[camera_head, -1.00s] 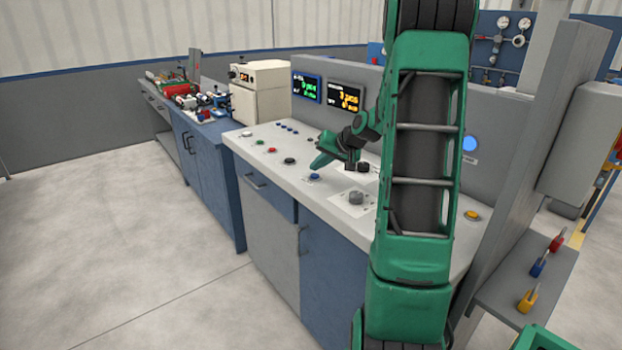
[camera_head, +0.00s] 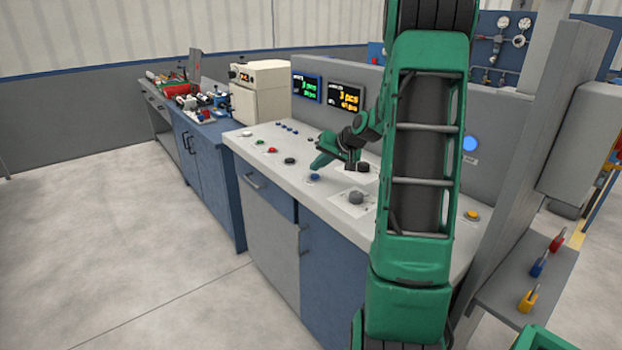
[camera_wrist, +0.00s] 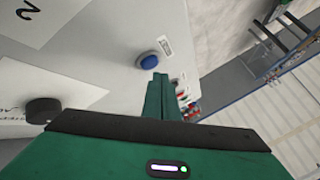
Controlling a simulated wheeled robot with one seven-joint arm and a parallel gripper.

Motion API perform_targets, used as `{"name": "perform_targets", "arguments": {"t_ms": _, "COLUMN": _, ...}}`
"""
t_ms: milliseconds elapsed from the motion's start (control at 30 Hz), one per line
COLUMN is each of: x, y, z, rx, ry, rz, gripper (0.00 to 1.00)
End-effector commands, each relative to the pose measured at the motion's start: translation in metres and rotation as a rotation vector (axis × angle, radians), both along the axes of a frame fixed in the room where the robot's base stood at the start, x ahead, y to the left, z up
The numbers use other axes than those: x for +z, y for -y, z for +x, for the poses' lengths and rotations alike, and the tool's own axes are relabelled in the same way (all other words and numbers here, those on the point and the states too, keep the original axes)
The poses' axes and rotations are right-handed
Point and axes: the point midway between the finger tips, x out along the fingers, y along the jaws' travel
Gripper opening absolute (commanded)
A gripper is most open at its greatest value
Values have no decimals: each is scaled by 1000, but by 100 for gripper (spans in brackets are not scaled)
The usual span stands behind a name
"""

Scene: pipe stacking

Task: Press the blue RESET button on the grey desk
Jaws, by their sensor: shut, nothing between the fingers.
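The blue button (camera_head: 314,177) is a small round cap near the front edge of the grey desk (camera_head: 262,184). In the wrist view the blue button (camera_wrist: 149,61) has a white label beside it, too blurred to read. My green gripper (camera_head: 319,164) is shut and empty, with its tips very close to the button in the head view. In the wrist view the shut fingers (camera_wrist: 160,78) point at the button's near edge. I cannot tell whether the tips touch it. The cap is not hidden in either view.
A red button (camera_head: 271,150), a black button (camera_head: 290,160) and a grey knob (camera_head: 356,197) are on the same desktop. Two lit displays (camera_head: 346,96) stand at the back. A yellow button (camera_head: 472,215) is far right. Open floor lies left of the desk.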

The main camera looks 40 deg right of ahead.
Motion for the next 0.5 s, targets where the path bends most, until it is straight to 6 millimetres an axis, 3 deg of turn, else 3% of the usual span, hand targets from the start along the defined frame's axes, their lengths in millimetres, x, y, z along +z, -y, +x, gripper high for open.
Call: {"name": "perform_targets", "arguments": {"t_ms": 500, "x": -7, "y": 0, "z": -2, "rx": 0, "ry": 0, "rz": 0, "gripper": 0}}
